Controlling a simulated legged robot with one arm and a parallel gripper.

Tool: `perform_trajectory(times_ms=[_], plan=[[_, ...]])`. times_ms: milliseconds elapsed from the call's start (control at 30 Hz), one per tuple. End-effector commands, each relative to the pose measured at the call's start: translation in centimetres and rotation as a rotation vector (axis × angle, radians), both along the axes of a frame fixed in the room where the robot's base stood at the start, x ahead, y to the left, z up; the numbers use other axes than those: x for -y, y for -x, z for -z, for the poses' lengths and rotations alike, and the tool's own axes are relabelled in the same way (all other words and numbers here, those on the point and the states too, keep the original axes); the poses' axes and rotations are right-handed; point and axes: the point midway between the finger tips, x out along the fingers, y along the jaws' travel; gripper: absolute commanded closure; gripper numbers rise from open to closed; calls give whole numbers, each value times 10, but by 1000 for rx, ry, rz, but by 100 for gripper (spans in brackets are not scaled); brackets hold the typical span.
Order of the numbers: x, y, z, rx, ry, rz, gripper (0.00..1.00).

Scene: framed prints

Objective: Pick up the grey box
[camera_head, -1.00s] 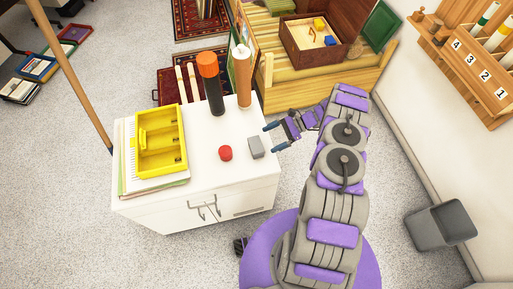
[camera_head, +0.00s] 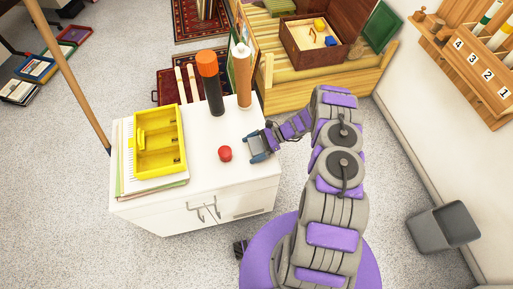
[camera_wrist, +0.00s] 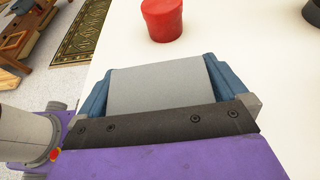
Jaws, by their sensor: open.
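The grey box (camera_wrist: 158,88) lies on the white cabinet top (camera_head: 198,150). In the wrist view it sits between the two blue fingers of my gripper (camera_wrist: 160,84), one finger on each side. The jaws are open around it, and I cannot tell whether either finger touches it.
A red cylinder (camera_head: 225,153) stands just left of my gripper, beyond the box in the wrist view (camera_wrist: 162,18). Orange-capped black (camera_head: 211,85) and brown (camera_head: 243,78) tubes stand behind. A yellow tray (camera_head: 160,141) rests on papers at left.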

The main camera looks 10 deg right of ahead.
Motion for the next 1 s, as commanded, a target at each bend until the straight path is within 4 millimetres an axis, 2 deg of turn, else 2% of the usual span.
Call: perform_trajectory(times_ms=[67,500,800,1000], plan=[[0,0,0,0,0,0,0],[1,0,0,0,-1,0,40],[1,0,-3,0,-1,0,40],[1,-1,-22,2,0,-1,40]])
